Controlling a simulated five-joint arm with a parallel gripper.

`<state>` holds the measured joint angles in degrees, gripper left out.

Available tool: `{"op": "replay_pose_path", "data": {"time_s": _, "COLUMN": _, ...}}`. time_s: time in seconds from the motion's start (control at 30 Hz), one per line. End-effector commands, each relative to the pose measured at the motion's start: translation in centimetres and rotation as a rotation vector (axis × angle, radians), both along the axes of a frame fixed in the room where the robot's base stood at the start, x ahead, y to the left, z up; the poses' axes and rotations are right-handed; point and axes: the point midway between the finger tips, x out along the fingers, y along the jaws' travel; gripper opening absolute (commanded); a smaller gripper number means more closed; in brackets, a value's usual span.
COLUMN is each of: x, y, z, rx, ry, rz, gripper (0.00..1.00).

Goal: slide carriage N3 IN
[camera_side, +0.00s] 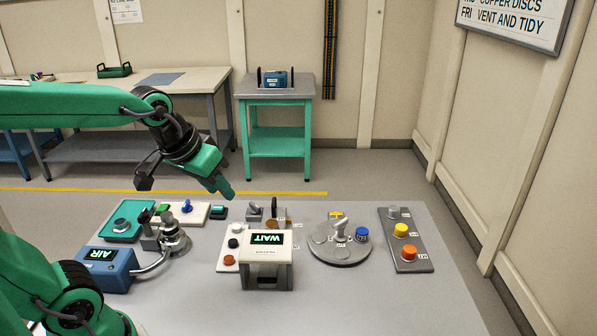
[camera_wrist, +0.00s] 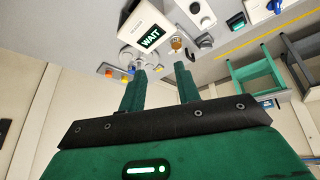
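No tag reading N3 is legible, so I cannot tell for sure which part is carriage N3. Behind a white box with a lit WAIT screen (camera_side: 267,239), a small grey metal block (camera_side: 254,211) and a dark upright piece (camera_side: 274,207) stand close together, partly hidden by the box. Copper-brown round pieces sit just in front of them. My gripper (camera_side: 226,192) hangs above the table's back edge, left of these parts and touching nothing. In the wrist view my gripper (camera_wrist: 160,67) has its two green fingers apart, with nothing held. The WAIT screen (camera_wrist: 150,38) shows beyond them.
A blue AIR box (camera_side: 106,268) and a metal fitting with a pipe (camera_side: 172,239) stand left. A white panel with round knobs (camera_side: 232,262) adjoins the WAIT box. A round grey plate (camera_side: 340,253) and a panel of coloured buttons (camera_side: 406,258) stand right. The right front table is clear.

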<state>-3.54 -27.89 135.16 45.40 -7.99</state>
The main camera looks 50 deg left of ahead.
Motion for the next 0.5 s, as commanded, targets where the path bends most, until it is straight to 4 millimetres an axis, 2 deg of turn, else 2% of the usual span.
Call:
{"op": "replay_pose_path", "data": {"time_s": 0.27, "x": 5.7, "y": 2.2, "z": -1.4, "rx": -0.051, "ry": 0.011, "rz": 0.150, "gripper": 0.33}}
{"op": "replay_pose_path", "data": {"time_s": 0.5, "x": 10.3, "y": 4.4, "z": -3.5, "rx": -0.094, "ry": 0.016, "rz": 0.277, "gripper": 0.33}}
